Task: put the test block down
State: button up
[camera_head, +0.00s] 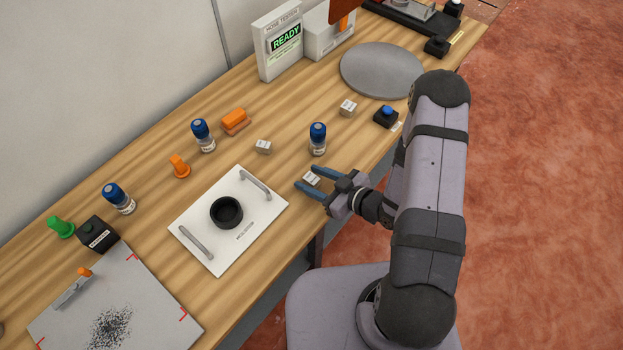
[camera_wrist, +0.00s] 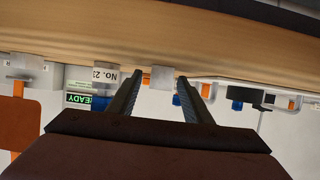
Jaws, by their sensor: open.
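A small light-grey block with a dark-marked top (camera_head: 311,178) sits on the wooden table near its front edge. My gripper (camera_head: 309,184) is open, with its two fingers on either side of this block. In the upside-down wrist view the same block (camera_wrist: 162,78) shows between the two spread fingertips (camera_wrist: 159,80), with gaps at both sides. Two similar grey blocks stand farther off, one at the middle of the table (camera_head: 264,147) and one toward the round grey plate (camera_head: 348,108). The frames do not show which one is the test block.
A blue-capped vial (camera_head: 318,139) stands close behind my gripper. The white plate with handles and a black ring (camera_head: 187,243) lies left of it.

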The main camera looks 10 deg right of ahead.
aim_at(312, 179)
grip_shut()
jog(key=shift+r, duration=0.15)
jog(key=shift+r, duration=4.9)
